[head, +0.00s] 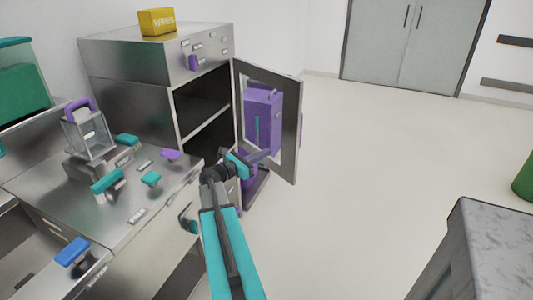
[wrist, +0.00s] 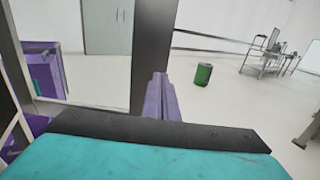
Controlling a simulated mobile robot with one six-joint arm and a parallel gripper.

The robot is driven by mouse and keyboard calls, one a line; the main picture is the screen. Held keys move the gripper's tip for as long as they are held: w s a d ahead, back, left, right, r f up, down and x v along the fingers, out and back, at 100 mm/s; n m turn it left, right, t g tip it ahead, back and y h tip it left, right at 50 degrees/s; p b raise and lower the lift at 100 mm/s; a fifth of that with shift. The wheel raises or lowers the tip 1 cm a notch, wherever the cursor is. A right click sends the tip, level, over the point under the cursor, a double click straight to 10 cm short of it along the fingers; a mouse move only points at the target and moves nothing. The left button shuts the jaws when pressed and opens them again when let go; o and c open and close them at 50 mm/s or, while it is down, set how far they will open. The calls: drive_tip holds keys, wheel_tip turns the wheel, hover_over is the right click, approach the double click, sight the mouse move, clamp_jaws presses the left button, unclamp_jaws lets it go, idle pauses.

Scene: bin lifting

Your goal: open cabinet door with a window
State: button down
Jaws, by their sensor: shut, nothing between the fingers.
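The cabinet (head: 155,100) is a metal unit at the back left, with dark shelf compartments on its right part. Its door (head: 289,130) has a grey metal frame around a clear window and stands swung wide open, out to the right. A dark upright strip of the door frame (wrist: 152,45) shows close up in the wrist view. My gripper (head: 272,153) is in front of the window, near the lower part of the frame. Its purple fingers (wrist: 158,98) are together and empty, close to the frame; I cannot tell whether they touch it.
A purple machine (head: 262,108) stands behind the window. A yellow box (head: 157,22) sits on the cabinet. A counter with teal and purple handles (head: 140,190) lies at left, a grey worktop (head: 495,245) at lower right. The floor (head: 370,170) between is clear. A green bin (wrist: 203,74) stands farther off.

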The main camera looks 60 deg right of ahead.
sight(292, 140)
drive_tip(key=p+x, duration=0.2)
drive_tip(key=x, duration=1)
drive_tip(key=shift+s+d, duration=0.15)
drive_tip(key=shift+d, duration=0.2)
